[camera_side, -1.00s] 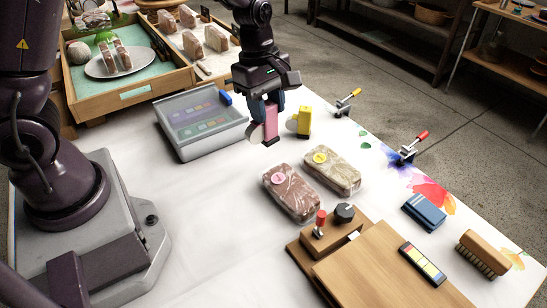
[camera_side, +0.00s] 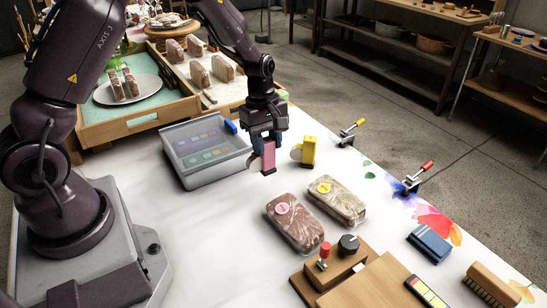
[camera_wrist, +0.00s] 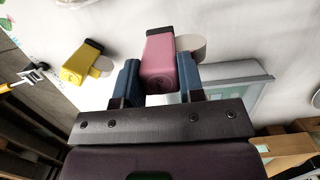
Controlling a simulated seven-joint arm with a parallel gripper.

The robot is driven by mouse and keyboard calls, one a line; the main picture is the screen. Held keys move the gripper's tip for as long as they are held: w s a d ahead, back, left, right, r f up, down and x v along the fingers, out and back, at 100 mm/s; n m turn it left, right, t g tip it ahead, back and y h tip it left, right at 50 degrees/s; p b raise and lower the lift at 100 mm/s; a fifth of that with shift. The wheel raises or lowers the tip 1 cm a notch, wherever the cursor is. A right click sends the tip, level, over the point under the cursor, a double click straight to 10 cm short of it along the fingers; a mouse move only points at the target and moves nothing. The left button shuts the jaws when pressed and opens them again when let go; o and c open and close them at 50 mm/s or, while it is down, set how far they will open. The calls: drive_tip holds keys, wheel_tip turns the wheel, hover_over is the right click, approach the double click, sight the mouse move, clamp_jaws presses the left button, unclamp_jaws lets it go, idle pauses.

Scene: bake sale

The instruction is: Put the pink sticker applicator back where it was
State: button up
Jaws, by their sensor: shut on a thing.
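The pink sticker applicator (camera_side: 269,157) is upright between the fingers of my gripper (camera_side: 265,140), which is shut on it. In the wrist view the pink applicator (camera_wrist: 159,62) sits between the two blue fingers (camera_wrist: 160,85), with its pale round disc to one side. It is beside the yellow applicator (camera_side: 309,151), apart from it. I cannot tell whether its base touches the table. The yellow applicator also shows in the wrist view (camera_wrist: 77,64).
Two wrapped loaves (camera_side: 295,222) (camera_side: 337,199), with a pink and a yellow sticker, lie in front. Toggle clamps (camera_side: 352,131) (camera_side: 417,178) line the table's far edge. White table around the loaves' left is clear.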

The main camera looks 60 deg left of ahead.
drive_tip(key=shift+w+a+f, duration=0.1)
drive_tip(key=shift+w+f, duration=0.25)
drive_tip(key=shift+f, duration=0.6)
drive_tip(key=shift+w+a+f, duration=0.1)
drive_tip(key=shift+w+f, duration=0.3)
drive_tip(key=shift+f, duration=0.5)
drive_tip(key=shift+w+f, duration=0.35)
drive_tip(key=shift+f, duration=0.6)
drive_tip(key=shift+f, duration=0.15)
drive_tip(key=o, duration=0.9)
drive_tip(key=shift+c, duration=0.2)
